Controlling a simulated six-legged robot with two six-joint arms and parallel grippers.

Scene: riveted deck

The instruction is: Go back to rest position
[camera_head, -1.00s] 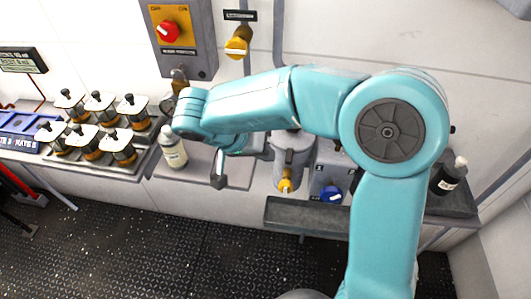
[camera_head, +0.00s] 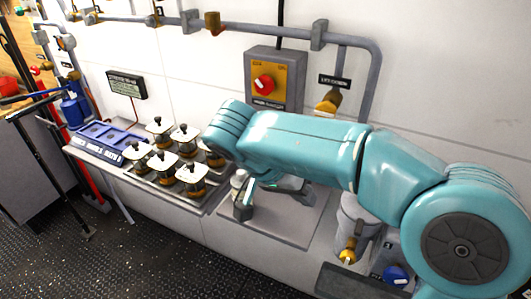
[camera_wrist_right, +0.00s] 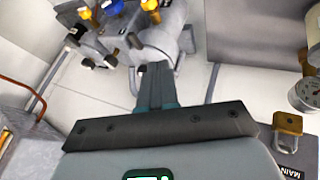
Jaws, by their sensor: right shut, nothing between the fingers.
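My right arm reaches in from the right in the head view, bent at the elbow and wrist. Its gripper (camera_head: 243,211) hangs over the grey counter (camera_head: 285,228), and a pale bottle (camera_head: 238,181) is partly hidden behind it. The right wrist view shows the gripper's fingers (camera_wrist_right: 155,68) together, with nothing between them. A grey canister (camera_wrist_right: 160,42) appears beyond the fingertips in that view. I cannot tell how far apart they are. My left gripper is in neither view.
Several clear jars with white lids (camera_head: 163,161) stand left of the gripper, near a blue rack (camera_head: 106,140). The dark floor (camera_head: 150,265) in front is open.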

